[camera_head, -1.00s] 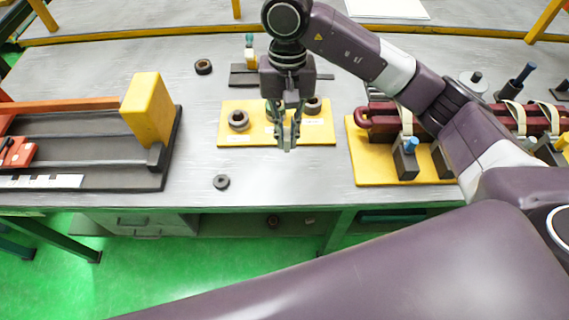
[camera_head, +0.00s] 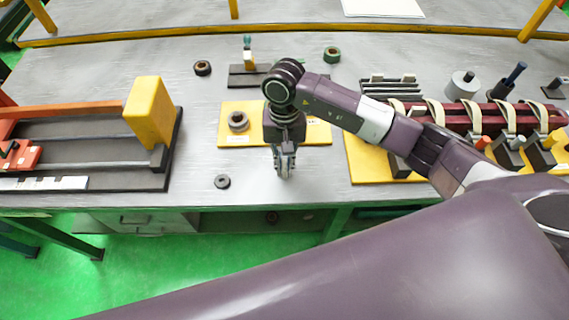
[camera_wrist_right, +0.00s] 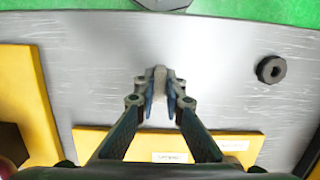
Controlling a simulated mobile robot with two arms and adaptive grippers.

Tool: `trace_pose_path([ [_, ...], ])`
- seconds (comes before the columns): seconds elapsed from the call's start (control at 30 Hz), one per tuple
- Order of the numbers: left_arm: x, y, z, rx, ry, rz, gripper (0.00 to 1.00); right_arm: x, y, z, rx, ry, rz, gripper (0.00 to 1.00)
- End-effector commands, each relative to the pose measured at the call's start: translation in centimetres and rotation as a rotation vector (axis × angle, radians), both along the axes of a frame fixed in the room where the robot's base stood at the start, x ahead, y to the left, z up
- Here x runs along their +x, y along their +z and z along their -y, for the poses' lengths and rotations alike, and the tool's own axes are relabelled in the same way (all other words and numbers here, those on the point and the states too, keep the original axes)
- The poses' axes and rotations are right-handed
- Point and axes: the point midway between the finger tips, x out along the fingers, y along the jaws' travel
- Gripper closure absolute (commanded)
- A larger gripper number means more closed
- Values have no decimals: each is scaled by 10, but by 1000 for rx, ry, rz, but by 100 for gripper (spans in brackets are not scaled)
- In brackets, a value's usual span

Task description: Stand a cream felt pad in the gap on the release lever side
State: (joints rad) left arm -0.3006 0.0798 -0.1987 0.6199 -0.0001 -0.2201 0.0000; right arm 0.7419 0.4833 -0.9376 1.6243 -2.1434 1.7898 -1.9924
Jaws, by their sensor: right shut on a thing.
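My right gripper (camera_head: 285,172) points down over the table near its front edge, just in front of a yellow mat. In the right wrist view my right gripper (camera_wrist_right: 160,95) is shut on a small pale upright piece (camera_wrist_right: 159,74), which may be a cream felt pad; its colour looks greyish there. The piece is barely visible in the head view. I cannot make out the release lever or the gap for certain. My left gripper is not in view.
The yellow mat (camera_head: 233,138) holds a dark ring (camera_head: 238,121). A yellow block (camera_head: 148,112) stands on the left-hand fixture. A small dark stand (camera_head: 247,75) is behind the mat. Free table lies left of the mat.

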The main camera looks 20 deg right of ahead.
Motion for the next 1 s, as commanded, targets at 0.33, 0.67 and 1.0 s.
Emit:
trace_pose_path([
  [0.33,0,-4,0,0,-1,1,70,0,-2,0,0,-1,0,78],
  [0.67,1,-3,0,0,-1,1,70,0,-1,0,0,-1,0,73],
  [1.0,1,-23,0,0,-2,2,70,9,43,3,0,1,8,73],
])
